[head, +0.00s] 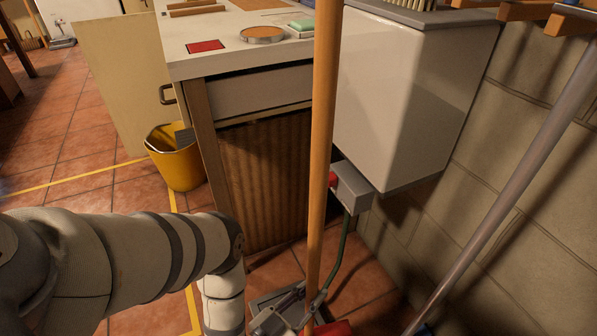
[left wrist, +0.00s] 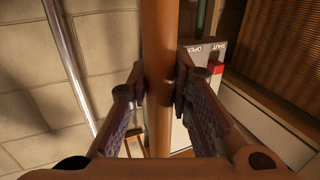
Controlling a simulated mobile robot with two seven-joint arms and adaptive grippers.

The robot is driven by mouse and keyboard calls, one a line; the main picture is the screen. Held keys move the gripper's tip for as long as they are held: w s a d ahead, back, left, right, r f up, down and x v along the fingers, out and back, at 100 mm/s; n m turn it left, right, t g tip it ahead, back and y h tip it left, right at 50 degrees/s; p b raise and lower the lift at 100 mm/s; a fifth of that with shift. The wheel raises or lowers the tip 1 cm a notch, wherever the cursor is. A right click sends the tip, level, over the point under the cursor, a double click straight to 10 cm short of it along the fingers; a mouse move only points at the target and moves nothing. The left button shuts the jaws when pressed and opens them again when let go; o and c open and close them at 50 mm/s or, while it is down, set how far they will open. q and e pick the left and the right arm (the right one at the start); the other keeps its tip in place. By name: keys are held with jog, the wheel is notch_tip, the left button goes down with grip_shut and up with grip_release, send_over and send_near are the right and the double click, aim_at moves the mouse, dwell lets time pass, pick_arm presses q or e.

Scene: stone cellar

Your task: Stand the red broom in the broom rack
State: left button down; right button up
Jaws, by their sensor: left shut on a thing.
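The red broom has a long wooden handle (head: 321,130) that runs nearly upright through the head view. Part of its red head (head: 335,328) shows at the bottom edge. My left gripper (head: 305,308) is shut on the handle low down, just above the red head. In the left wrist view the handle (left wrist: 157,40) passes between the two fingers of the gripper (left wrist: 159,85). Wooden bars on the wall at the top right, which look like the broom rack (head: 520,10), are cut off by the frame. My right gripper is not in view.
A grey pole (head: 510,190) with blue ends leans at the right by the stone wall. A white cabinet (head: 400,110) and a grey switch box (head: 352,188) with a red part are close behind the handle. A bench and a yellow bin (head: 177,165) stand left.

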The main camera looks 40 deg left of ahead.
pick_arm(q)
jog(key=shift+w+d+b, duration=2.45)
jog(key=shift+w+b, duration=0.75)
jog(key=shift+w, duration=2.7)
jog(key=shift+w+d+b, duration=2.4)
jog(key=shift+w+b, duration=0.8)
jog(key=shift+w, duration=2.7)
notch_tip(320, 180, down, 8)
jog(key=b, duration=0.3)
jog(key=shift+r+b, duration=0.2)
jog(key=shift+b, duration=0.1)
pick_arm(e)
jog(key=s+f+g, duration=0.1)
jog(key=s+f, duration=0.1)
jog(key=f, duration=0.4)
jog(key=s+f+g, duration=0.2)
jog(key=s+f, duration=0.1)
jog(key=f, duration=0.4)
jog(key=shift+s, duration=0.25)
pick_arm(q)
jog(key=c, duration=1.4)
grip_release()
jog(key=shift+s, duration=0.1)
jog(key=shift+o, duration=0.2)
jog(key=s, duration=1.2)
jog(key=shift+a, duration=0.1)
